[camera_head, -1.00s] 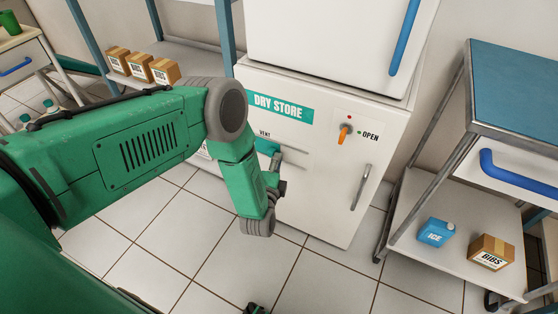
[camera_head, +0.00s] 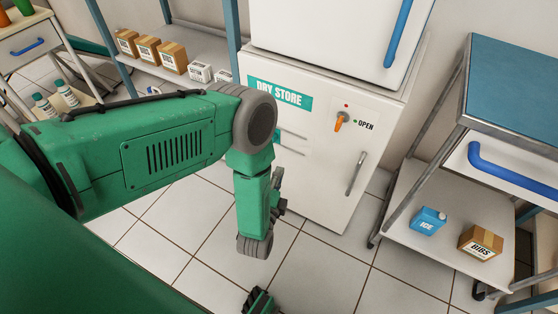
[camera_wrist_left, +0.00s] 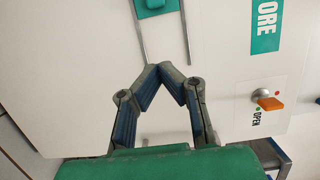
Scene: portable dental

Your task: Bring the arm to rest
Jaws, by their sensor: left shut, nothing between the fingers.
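My left arm (camera_head: 165,150) is green and reaches in from the left, bent down at a grey joint. My left gripper (camera_head: 279,195) is mostly hidden behind the forearm, in front of the white dry store cabinet (camera_head: 322,195). In the left wrist view the left gripper (camera_wrist_left: 172,70) is shut and empty, its fingertips together. It is apart from the cabinet front. A teal vent slider (camera_wrist_left: 155,6) between two rails shows at the top of that view.
The cabinet has an orange knob (camera_head: 341,121) by the word OPEN and a metal handle (camera_head: 356,173). A cart (camera_head: 400,195) at right holds a blue ice pack (camera_head: 428,220) and a bibs box (camera_head: 480,243). Shelves with boxes (camera_head: 148,50) stand behind. The tiled floor (camera_head: 330,260) is open.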

